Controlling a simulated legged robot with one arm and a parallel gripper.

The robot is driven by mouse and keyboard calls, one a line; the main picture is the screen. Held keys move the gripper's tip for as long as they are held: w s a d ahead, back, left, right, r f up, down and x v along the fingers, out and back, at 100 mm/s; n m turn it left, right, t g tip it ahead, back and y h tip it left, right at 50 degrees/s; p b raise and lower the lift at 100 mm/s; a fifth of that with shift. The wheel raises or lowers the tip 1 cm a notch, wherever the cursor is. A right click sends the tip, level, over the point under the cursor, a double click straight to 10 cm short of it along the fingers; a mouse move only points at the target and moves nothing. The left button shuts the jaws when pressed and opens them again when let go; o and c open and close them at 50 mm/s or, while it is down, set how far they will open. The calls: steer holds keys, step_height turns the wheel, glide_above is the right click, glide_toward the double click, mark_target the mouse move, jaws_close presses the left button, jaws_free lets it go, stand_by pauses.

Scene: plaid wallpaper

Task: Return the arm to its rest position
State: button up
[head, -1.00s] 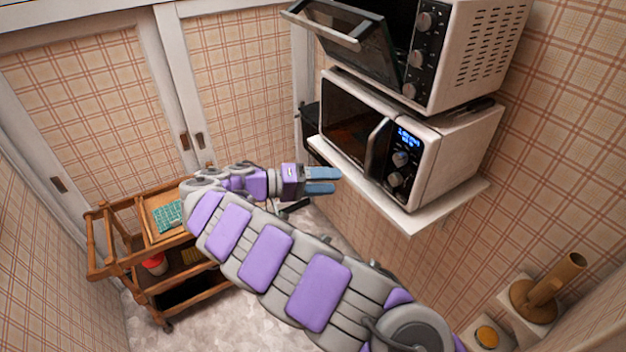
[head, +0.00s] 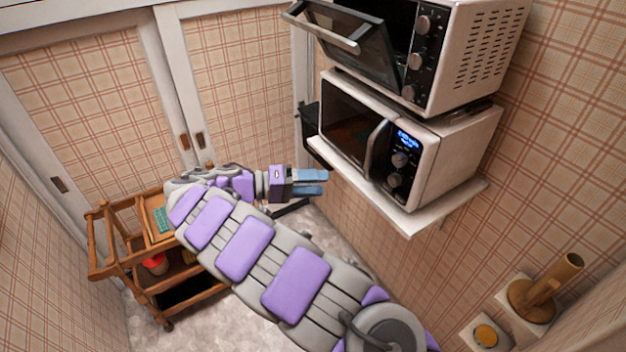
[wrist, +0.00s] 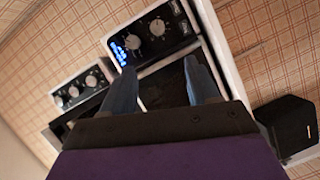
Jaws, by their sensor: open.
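My arm, with purple pads, reaches across the middle of the head view toward the left. My gripper (head: 312,182) is at its end, left of and below the white shelf with the microwave, and points right. Its two blue-grey fingers are apart with nothing between them. In the wrist view the gripper (wrist: 160,90) is also open and empty, with the microwave (wrist: 150,38) beyond the fingertips. In the head view the microwave (head: 455,150) stands on the shelf (head: 410,222), apart from my gripper.
A toaster oven (head: 480,50) with its door (head: 345,55) hanging open is above the microwave. A wooden cart (head: 125,262) stands at left, partly behind my arm. A wooden holder (head: 535,298) and a small round-topped item (head: 486,335) are at lower right. Bare floor shows beneath the arm.

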steer(key=s+d+r+g+y, duration=0.1)
steer(key=s+d+r+g, duration=0.15)
steer(key=d, duration=0.45)
steer(key=s+d+r+m+g+y, duration=0.1)
steer(key=s+d+r+g, duration=0.1)
steer(key=s+d, duration=0.3)
steer(key=s+d+r+g+y, duration=0.1)
steer(key=s+d+r+g, duration=0.1)
steer(key=d, duration=0.6)
steer(key=s+d+g+y, duration=0.1)
steer(key=s+d+y, duration=0.35)
steer(key=s, duration=0.55)
steer(key=s+a+f+y, duration=0.2)
steer(key=s, duration=0.4)
steer(key=s+a+f+n+t+y, duration=0.1)
steer(key=s+a+f+y, duration=0.1)
steer(key=s, duration=0.4)
steer(key=s+a+f+y, duration=0.2)
steer(key=s+f+y, duration=0.1)
steer(key=s, duration=0.4)
steer(key=shift+a+f+n+y, duration=0.25)
steer(key=shift+a+n+y, duration=0.05)
steer(key=shift+y, duration=0.45)
steer(key=shift+s+t, duration=0.1)
steer(key=shift+t, duration=0.15)
steer(key=shift+c, duration=0.3)
